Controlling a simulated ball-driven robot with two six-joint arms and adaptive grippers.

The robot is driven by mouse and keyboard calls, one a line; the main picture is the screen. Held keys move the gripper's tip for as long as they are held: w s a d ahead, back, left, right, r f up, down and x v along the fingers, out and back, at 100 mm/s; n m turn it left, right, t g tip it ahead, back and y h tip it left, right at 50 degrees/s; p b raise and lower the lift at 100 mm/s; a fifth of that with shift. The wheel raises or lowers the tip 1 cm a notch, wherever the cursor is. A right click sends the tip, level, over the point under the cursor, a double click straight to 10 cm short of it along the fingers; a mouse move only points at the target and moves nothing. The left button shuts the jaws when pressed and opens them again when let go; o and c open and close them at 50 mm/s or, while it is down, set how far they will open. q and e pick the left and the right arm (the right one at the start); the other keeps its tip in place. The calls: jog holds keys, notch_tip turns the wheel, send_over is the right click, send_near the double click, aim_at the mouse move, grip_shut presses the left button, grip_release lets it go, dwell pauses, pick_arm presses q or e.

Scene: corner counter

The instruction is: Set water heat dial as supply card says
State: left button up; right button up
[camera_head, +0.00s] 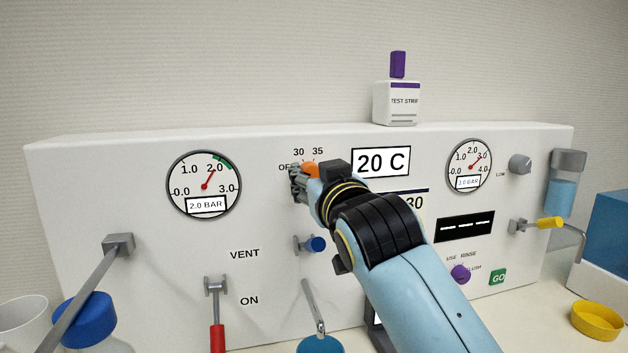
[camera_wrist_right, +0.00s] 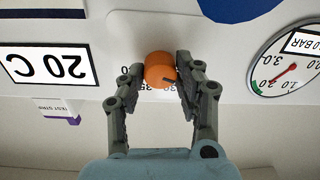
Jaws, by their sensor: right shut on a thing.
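The orange dial (camera_head: 311,169) sits on the white panel, with OFF, 30 and 35 printed around it. My right gripper (camera_head: 303,180) is shut on it, and its fingers and arm hide part of the dial and scale. In the right wrist view the orange dial (camera_wrist_right: 160,67) is between the two fingertips (camera_wrist_right: 158,72). A short dark mark shows low on its face; which number it points to I cannot tell. A display (camera_head: 381,162) reads 20 C. A card (camera_head: 414,202) below it shows 30; the rest is behind my arm. My left gripper is out of view.
Two gauges (camera_head: 204,186) (camera_head: 469,166) flank the dial. A blue knob (camera_head: 316,244), grey lever (camera_head: 118,244), red-handled lever (camera_head: 216,335), yellow-handled valve (camera_head: 549,223) and purple knob (camera_head: 460,274) stick out of the panel. A test strip box (camera_head: 396,104) stands on top.

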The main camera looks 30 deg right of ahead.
jog(key=shift+f+m+b, duration=0.1)
jog(key=shift+m+b, duration=2.25)
jog(key=shift+m, duration=1.85)
jog(key=o, duration=1.1)
jog(key=shift+o, duration=0.2)
